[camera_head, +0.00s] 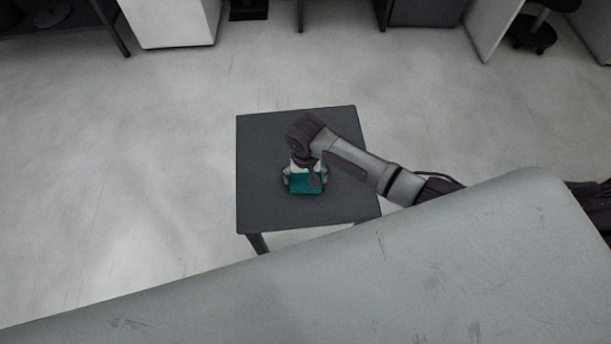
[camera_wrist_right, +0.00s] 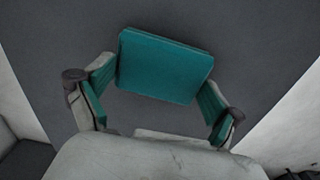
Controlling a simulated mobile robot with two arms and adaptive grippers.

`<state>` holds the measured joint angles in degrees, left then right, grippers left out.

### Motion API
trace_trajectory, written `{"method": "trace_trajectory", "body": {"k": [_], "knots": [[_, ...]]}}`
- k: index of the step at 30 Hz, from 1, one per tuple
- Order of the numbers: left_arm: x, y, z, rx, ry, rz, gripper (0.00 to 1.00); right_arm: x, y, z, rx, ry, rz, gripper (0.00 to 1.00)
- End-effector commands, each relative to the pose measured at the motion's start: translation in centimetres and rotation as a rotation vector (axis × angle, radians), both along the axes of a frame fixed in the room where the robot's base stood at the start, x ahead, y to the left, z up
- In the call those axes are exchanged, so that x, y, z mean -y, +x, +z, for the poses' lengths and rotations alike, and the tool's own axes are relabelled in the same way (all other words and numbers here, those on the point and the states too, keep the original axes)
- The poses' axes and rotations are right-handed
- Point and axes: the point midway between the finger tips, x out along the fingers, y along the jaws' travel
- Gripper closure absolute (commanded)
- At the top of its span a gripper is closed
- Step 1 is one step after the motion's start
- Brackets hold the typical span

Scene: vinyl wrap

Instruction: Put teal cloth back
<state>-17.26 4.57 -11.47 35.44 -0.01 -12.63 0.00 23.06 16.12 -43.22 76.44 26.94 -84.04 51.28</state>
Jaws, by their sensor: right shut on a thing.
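The teal cloth (camera_head: 306,184) is a folded, flat rectangular pad over the dark table (camera_head: 265,145) in the head view. My right gripper (camera_head: 304,178) comes from the right and is shut on it, with a finger at each side. In the right wrist view the cloth (camera_wrist_right: 165,66) sits between the spread fingertips of my right gripper (camera_wrist_right: 160,75). Teal also shows along the inner faces of both fingers. I cannot tell whether the cloth touches the tabletop. My left gripper is in neither view.
The small table is bare around the cloth. A large pale grey surface (camera_head: 300,290) fills the bottom of the head view, in front of the table. A white cabinet (camera_head: 168,22) and desks stand at the back. The pale floor (camera_head: 150,130) left of the table is clear.

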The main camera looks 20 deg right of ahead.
Motion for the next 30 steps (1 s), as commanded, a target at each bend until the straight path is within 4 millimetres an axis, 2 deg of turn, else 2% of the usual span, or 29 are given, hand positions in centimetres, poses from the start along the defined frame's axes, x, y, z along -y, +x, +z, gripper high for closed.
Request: {"method": "trace_trajectory", "body": {"k": [5, 6, 16, 19, 23, 30], "knots": [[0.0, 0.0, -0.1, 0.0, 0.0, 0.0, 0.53, 0.0, 0.0, -0.4, -0.002, 0.001, -0.001, 0.35], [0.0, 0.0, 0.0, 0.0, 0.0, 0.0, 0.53, 0.0, 0.0, -0.4, -0.001, 0.0, 0.0, 0.01], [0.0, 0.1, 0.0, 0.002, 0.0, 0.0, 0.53, 0.0, 0.0, -0.3, 0.0, 0.0, 0.0, 0.0], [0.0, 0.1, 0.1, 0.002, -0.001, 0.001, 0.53, 0.0, 0.0, 0.4, 0.001, 0.001, 0.001, 0.0], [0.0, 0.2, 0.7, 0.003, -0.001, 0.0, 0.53, 0.0, 0.0, 2.4, 0.002, 0.002, 0.001, 0.0], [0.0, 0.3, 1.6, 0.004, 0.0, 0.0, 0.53, 0.0, 0.1, 7.7, 0.002, 0.003, 0.0, 0.0]]}}
